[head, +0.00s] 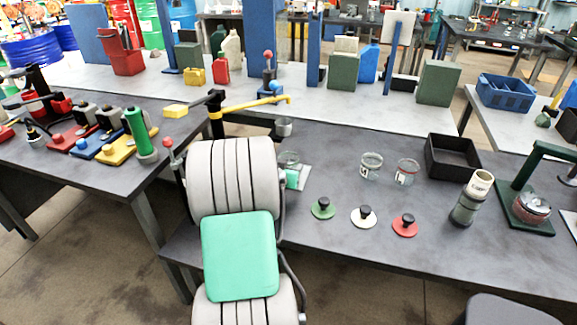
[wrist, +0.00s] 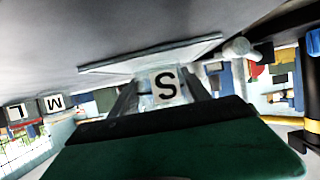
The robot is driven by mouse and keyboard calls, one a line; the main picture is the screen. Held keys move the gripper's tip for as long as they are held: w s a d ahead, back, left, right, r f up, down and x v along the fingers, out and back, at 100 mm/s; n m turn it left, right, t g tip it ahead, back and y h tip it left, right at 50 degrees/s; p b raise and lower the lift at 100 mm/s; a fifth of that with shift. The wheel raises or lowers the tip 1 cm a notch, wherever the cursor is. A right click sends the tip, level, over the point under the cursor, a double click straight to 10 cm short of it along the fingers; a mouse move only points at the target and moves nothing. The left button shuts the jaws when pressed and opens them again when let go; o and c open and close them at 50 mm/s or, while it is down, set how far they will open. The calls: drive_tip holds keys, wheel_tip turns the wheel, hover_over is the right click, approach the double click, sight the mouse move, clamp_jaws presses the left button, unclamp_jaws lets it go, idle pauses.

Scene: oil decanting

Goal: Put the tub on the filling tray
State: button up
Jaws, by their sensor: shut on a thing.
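The clear tub marked S (wrist: 166,87) is between the fingers of my gripper (wrist: 160,94), which is shut on it. In the head view the tub (head: 289,158) shows just past my arm, and my arm hides most of the gripper. A pale flat plate, apparently the filling tray (head: 305,172), lies at the tub; it also shows in the wrist view (wrist: 150,54). I cannot tell whether the tub touches it. A yellow spout arm (head: 255,104) reaches out behind, with a small grey cup (head: 284,127) near it.
Two clear jars (head: 371,165) (head: 407,172) stand to the right. Green (head: 323,208), white (head: 363,216) and red (head: 405,225) knobbed discs lie in front. A black bin (head: 453,157), a cylinder (head: 470,202) and a green press stand (head: 525,205) are farther right.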

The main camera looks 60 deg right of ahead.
drive_tip(key=o, duration=1.4)
